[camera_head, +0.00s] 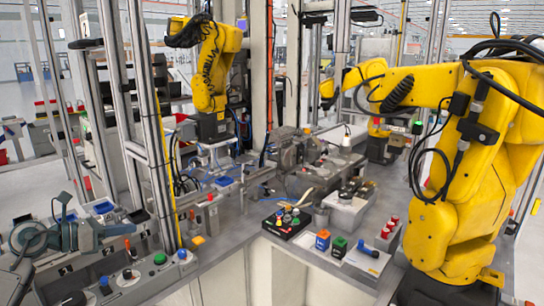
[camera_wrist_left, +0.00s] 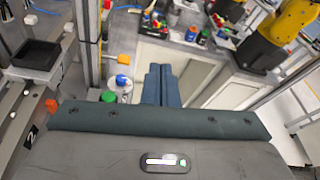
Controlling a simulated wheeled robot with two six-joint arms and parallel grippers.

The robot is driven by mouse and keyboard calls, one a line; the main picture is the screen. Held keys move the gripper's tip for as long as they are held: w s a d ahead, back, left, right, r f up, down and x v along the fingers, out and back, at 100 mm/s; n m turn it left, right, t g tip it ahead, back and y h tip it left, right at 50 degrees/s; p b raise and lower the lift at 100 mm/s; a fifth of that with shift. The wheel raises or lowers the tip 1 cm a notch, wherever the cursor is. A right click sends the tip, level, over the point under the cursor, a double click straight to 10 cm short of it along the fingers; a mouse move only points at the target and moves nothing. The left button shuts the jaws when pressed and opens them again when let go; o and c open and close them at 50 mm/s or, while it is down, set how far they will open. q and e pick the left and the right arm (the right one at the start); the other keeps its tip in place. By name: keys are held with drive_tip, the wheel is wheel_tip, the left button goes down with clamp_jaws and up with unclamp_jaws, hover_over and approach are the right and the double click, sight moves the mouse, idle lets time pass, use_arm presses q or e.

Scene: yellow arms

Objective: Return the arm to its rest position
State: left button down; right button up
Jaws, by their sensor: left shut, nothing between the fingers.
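My left gripper (camera_head: 122,230) is at the lower left of the head view, its arm coming in from the left edge. In the left wrist view its two blue-grey fingers (camera_wrist_left: 161,82) lie side by side, shut with nothing between them. They point out over the grey workbench edge and its pale front panel. My right arm and gripper are not in view.
Metal posts (camera_head: 150,110) stand close to my left gripper. A large yellow robot arm (camera_head: 460,190) stands at right, another (camera_head: 213,65) behind.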

use_arm(q)
drive_tip(key=s+d+n+t+h, duration=0.2)
drive_tip(key=d+n+t, duration=0.3)
drive_tip(key=d+n, duration=0.1)
drive_tip(key=s+a+f+n+y, duration=0.2)
drive_tip(key=s+f+n+y, duration=0.55)
drive_tip(key=n, duration=0.75)
drive_tip(key=s+a+f+n+y, duration=0.3)
drive_tip(key=s+f+n+y, duration=0.2)
drive_tip(key=f+n+y, duration=0.55)
drive_tip(key=s+d+f+n+g+h, duration=0.1)
drive_tip(key=s+d+f+n+g, duration=0.25)
drive_tip(key=s, duration=0.45)
drive_tip(key=s+d+f+n+g+h, duration=0.25)
drive_tip(key=s+f+n+g, duration=0.2)
drive_tip(key=s, duration=0.45)
drive_tip(key=s+d+f+n+g+h, duration=0.1)
drive_tip(key=s+d+f+n+g, duration=0.3)
drive_tip(key=s, duration=0.4)
drive_tip(key=w+a+f+m, duration=0.1)
drive_tip(key=a+f, duration=0.1)
drive_tip(key=f, duration=1.2)
drive_tip(key=a+f, duration=0.2)
drive_tip(key=f, duration=1.2)
drive_tip(key=s+f+g, duration=0.2)
drive_tip(key=s+f, duration=1.7)
drive_tip(key=f, duration=0.2)
drive_tip(key=shift+a+f, duration=0.25)
drive_tip(key=shift+a, duration=0.2)
